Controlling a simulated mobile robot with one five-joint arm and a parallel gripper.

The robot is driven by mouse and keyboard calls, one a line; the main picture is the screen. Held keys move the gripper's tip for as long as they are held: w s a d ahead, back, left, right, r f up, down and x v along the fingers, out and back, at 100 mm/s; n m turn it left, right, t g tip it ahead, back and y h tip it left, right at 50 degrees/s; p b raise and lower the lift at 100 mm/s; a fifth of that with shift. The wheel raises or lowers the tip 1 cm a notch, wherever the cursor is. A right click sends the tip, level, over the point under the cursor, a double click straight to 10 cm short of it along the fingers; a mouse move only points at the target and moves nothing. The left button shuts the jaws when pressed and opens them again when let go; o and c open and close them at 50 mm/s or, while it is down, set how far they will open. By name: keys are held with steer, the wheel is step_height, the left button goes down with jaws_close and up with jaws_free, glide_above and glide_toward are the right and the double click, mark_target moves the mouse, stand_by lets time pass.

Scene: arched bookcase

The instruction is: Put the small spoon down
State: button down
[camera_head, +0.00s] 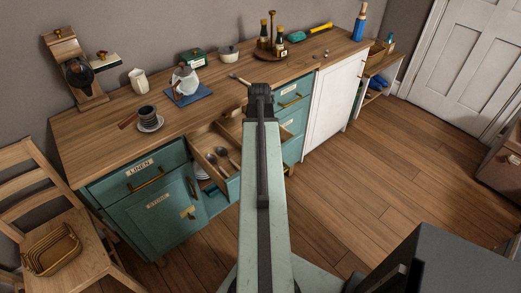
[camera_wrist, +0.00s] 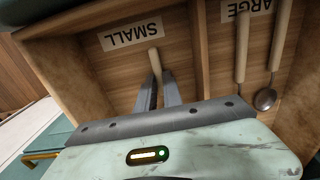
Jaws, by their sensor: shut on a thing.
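My gripper (camera_wrist: 158,82) is in the wrist view, its two fingers shut on the light wooden handle of the small spoon (camera_wrist: 155,60). The handle sticks out beyond the fingertips and points at the "SMALL" label (camera_wrist: 131,34). The spoon's bowl is hidden, and I cannot tell whether the spoon touches the drawer floor. The fingers are over the compartment labelled "SMALL" in the open wooden drawer (camera_head: 203,140). In the head view my arm hides the gripper and the spoon.
A wooden divider (camera_wrist: 201,60) separates the "LARGE" compartment, where a spoon (camera_wrist: 265,98) and another wooden-handled utensil (camera_wrist: 242,50) lie. The counter (camera_head: 110,125) above bears a cup on a saucer (camera_head: 150,124), a kettle on a blue mat (camera_head: 184,82) and bottles (camera_head: 279,42).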

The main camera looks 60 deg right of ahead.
steer(key=shift+r, duration=0.1)
steer(key=c, duration=1.5)
jaws_free()
step_height(320, 180, up, 12)
steer(key=p, duration=1.2)
